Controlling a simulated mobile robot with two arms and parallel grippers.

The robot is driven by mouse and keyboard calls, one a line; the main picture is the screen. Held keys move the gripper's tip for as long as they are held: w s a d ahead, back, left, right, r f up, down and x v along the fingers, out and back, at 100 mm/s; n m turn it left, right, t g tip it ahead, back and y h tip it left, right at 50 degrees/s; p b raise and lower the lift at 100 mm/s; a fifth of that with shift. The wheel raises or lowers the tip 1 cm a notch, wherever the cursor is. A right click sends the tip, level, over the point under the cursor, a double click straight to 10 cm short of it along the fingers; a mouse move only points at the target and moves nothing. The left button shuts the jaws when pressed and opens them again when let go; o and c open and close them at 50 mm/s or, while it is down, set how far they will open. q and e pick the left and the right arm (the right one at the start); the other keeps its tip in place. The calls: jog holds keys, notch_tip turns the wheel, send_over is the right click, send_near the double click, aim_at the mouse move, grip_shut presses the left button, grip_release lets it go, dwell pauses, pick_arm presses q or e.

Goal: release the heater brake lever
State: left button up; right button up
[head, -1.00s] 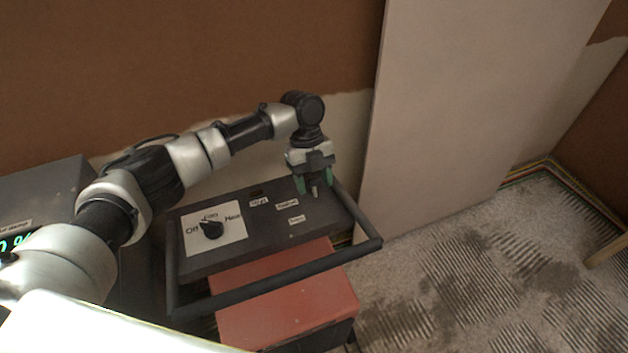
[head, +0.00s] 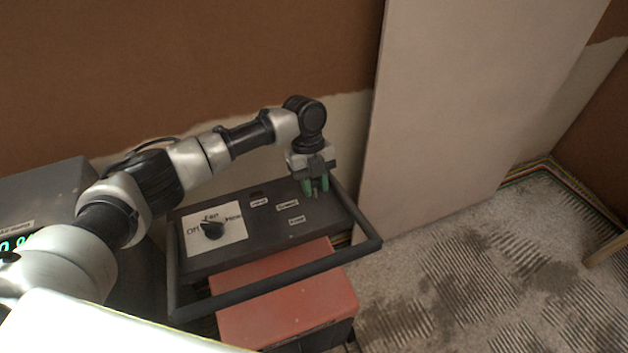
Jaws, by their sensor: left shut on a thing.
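The heater (head: 290,302) has a red body, a dark control panel on top and a black tubular handle frame around it. My left gripper (head: 316,191) points down at the right end of the panel. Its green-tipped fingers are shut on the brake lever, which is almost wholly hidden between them. I cannot make out the lever's angle. My right gripper is not in view.
A white dial plate (head: 213,230) with a black knob sits on the panel's left, beside small labels (head: 287,206). A grey box with a green display (head: 18,243) stands at left. A pale board (head: 450,110) leans behind. The ridged floor at right is clear.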

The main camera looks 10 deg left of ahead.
aim_at(319, 204)
pick_arm(q)
jog(key=t+y+p, duration=0.1)
jog(key=p, duration=0.1)
jog(key=s+d+t+y+p, duration=0.1)
jog(key=t+p, duration=0.1)
jog(key=p, duration=0.1)
jog(key=s+t+y+p, duration=0.1)
jog(key=t+p, duration=0.1)
jog(key=p, duration=0.1)
jog(key=shift+s+d+r, duration=0.2)
jog(key=shift+d+r, duration=0.1)
jog(key=shift+d, duration=0.05)
jog(key=shift+s+d+f+t+y+p, duration=0.25)
jog(key=shift+s+t+y+p, duration=0.1)
jog(key=shift+t+y+p, duration=0.45)
jog(key=shift+s+d+f+t+y+p, duration=0.2)
jog(key=shift+f+t+y+p, duration=0.1)
jog(key=shift+t+p, duration=0.3)
jog(key=shift+a+f, duration=0.1)
jog(key=o, duration=0.9)
jog(key=v, duration=1.1)
jog(key=shift+s+f, duration=0.1)
jog(key=shift+s+f, duration=0.1)
